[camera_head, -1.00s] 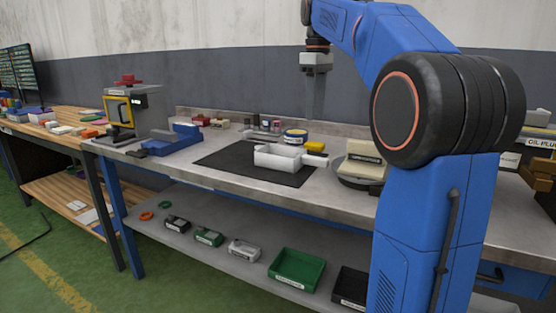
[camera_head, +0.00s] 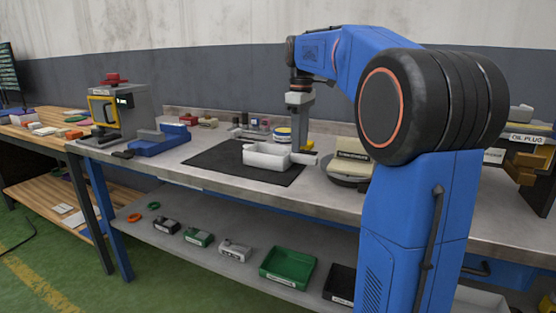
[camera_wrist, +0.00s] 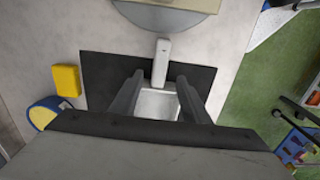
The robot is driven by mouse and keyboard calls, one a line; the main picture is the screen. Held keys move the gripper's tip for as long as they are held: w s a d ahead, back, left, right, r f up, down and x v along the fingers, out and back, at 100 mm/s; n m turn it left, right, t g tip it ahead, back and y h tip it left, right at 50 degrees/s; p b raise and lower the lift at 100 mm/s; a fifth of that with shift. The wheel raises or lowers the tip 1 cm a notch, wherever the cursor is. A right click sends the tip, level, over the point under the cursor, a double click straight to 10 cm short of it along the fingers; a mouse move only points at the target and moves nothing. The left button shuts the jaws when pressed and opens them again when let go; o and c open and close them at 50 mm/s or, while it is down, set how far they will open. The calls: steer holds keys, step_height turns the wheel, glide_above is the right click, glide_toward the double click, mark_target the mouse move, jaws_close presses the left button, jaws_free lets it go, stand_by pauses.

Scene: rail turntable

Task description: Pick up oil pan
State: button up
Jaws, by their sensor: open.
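The oil pan, a white open tray with a handle (camera_head: 266,157), sits on a black mat (camera_head: 214,162) on the grey workbench. In the wrist view the pan (camera_wrist: 157,104) shows between my fingers, with its pale handle (camera_wrist: 162,58) pointing up the picture. My gripper (camera_head: 297,142) is upright, pointing down over the handle side of the pan. In the wrist view my gripper (camera_wrist: 160,78) has its two dark fingers apart, one on each side of the pan. I cannot tell how far the fingertips are above it. Part of the pan is hidden behind the gripper body.
A yellow block (camera_wrist: 67,80) and a blue-and-yellow round item (camera_wrist: 47,113) stand beside the mat. A round-based device with a beige box (camera_head: 352,163) stands to the right. A blue fixture (camera_head: 160,141) is at left.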

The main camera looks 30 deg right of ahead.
mark_target(299, 155)
steer(key=shift+w+f, duration=0.15)
steer(key=shift+f, duration=2.75)
jaws_close()
